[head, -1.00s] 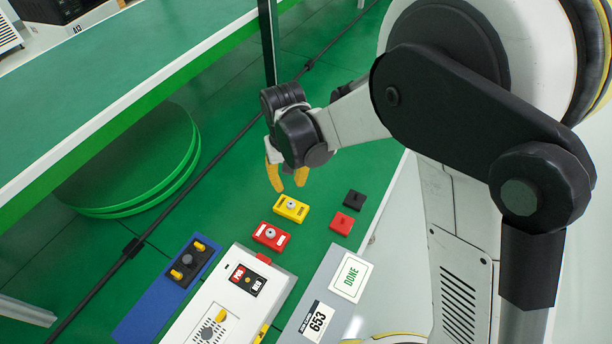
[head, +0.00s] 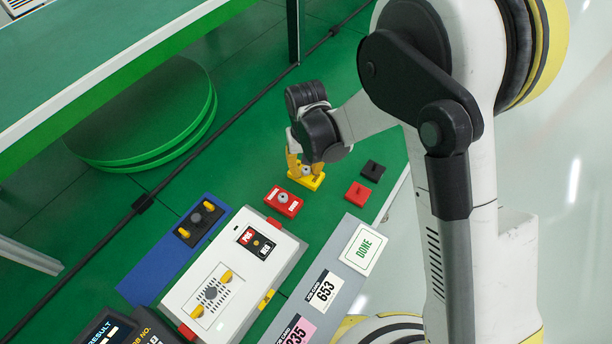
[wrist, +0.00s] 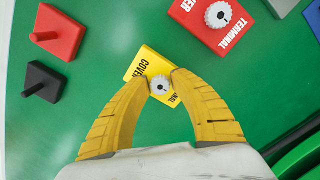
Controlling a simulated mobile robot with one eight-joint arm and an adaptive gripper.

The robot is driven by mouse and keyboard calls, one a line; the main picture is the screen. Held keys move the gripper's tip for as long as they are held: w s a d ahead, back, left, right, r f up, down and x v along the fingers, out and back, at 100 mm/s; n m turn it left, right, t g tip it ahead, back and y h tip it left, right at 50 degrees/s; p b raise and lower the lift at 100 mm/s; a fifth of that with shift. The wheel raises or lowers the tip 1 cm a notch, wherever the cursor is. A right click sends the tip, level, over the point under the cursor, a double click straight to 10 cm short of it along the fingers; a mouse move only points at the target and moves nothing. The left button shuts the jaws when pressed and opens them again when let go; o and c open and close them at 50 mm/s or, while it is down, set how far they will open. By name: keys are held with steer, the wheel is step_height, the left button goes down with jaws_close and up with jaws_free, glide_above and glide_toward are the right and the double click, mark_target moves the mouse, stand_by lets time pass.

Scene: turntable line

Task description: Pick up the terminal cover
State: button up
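The yellow terminal cover (head: 308,181) lies flat on the green surface, with a grey round knob on top and partly readable black lettering. In the wrist view the yellow cover (wrist: 147,66) is between and beyond my fingertips. My gripper (head: 306,170) is down at the cover, its two yellow fingers on either side of the knob. In the wrist view my gripper (wrist: 158,78) appears open around the knob; whether a fingertip touches it is hard to tell. The fingers hide part of the cover.
A red block marked TERMINAL (head: 283,201), also with a knob, lies close by. A small red piece (head: 358,194) and a black piece (head: 372,171) lie to the right. A white box (head: 207,272), a blue tray (head: 160,262) and a grey DONE strip (head: 346,275) are nearer.

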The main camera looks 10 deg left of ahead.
jaws_close()
steer(key=shift+r, duration=0.1)
